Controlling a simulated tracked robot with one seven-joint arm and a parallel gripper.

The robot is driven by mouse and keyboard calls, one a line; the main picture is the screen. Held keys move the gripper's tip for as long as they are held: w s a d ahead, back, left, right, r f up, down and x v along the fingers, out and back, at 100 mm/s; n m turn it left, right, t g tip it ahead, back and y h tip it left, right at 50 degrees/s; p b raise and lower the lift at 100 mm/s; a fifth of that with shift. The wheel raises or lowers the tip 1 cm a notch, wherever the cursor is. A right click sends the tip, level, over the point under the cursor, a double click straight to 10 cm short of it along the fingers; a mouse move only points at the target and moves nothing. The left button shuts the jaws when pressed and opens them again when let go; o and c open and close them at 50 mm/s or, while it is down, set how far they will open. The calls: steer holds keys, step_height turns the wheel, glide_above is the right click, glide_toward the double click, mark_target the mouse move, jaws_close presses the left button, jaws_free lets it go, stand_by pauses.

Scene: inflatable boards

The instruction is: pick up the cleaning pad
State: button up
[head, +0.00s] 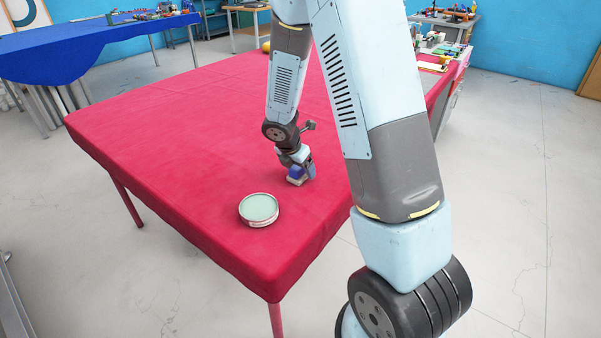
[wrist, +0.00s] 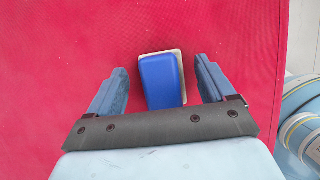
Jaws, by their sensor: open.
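The cleaning pad (wrist: 161,82) is a blue block with a pale base, lying on the red-covered table. In the wrist view it sits between the two fingers of my gripper (wrist: 163,85), which is open. In the head view the pad (head: 296,174) shows partly under my gripper (head: 301,176), which points down at the table. The fingers hide part of the pad there, and I cannot tell how high the fingertips are above the cloth.
A round tin with a pale green top (head: 259,208) stands on the red table (head: 190,130), to the left and nearer the front edge. The cloth left of my gripper is clear. A blue-covered table (head: 80,50) stands at the back left.

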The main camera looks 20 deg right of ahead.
steer(key=shift+w+d+f, duration=0.1)
steer(key=shift+d+f, duration=0.05)
steer(key=shift+f, duration=0.25)
steer(key=shift+c, duration=0.4)
steer(key=c, duration=1.1)
